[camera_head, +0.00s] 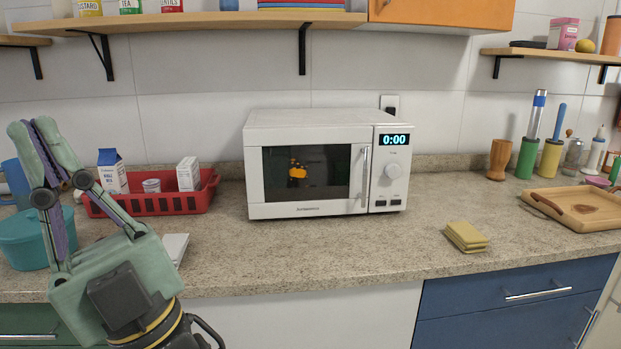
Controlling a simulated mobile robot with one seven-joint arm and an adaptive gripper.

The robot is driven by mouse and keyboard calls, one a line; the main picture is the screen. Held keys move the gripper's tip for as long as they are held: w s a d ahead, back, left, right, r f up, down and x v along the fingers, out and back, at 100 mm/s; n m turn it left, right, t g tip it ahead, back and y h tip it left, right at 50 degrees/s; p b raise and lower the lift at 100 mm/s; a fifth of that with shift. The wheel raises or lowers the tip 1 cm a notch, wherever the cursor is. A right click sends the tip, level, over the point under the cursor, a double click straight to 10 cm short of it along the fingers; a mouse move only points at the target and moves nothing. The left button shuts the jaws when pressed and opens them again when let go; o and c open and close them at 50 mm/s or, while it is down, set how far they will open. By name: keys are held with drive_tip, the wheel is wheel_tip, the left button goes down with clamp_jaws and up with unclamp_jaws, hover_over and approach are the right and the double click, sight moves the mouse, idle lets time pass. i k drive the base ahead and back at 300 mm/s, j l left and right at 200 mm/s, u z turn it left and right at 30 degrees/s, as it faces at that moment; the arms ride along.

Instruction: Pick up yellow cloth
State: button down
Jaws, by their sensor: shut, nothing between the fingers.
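The yellow cloth (466,237) is a folded stack lying on the granite counter, right of the microwave and near the counter's front edge. My gripper (32,128) is at the far left of the picture, pointing up, above and in front of the counter's left end. It is far from the cloth. Its fingers are together, with nothing held between them. The cloth is in full view and nothing covers it.
A white microwave (310,168) stands mid-counter. A red basket (152,204) with cartons and a teal pot (25,240) are near my gripper. A wooden tray (575,208) lies right of the cloth. The counter around the cloth is clear. Shelves hang above.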

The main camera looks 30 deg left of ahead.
sight(468, 239)
drive_tip(key=i+l+u, duration=0.25)
drive_tip(key=i+l, duration=0.3)
drive_tip(key=i+l+u, duration=0.3)
drive_tip(key=i+l, duration=0.35)
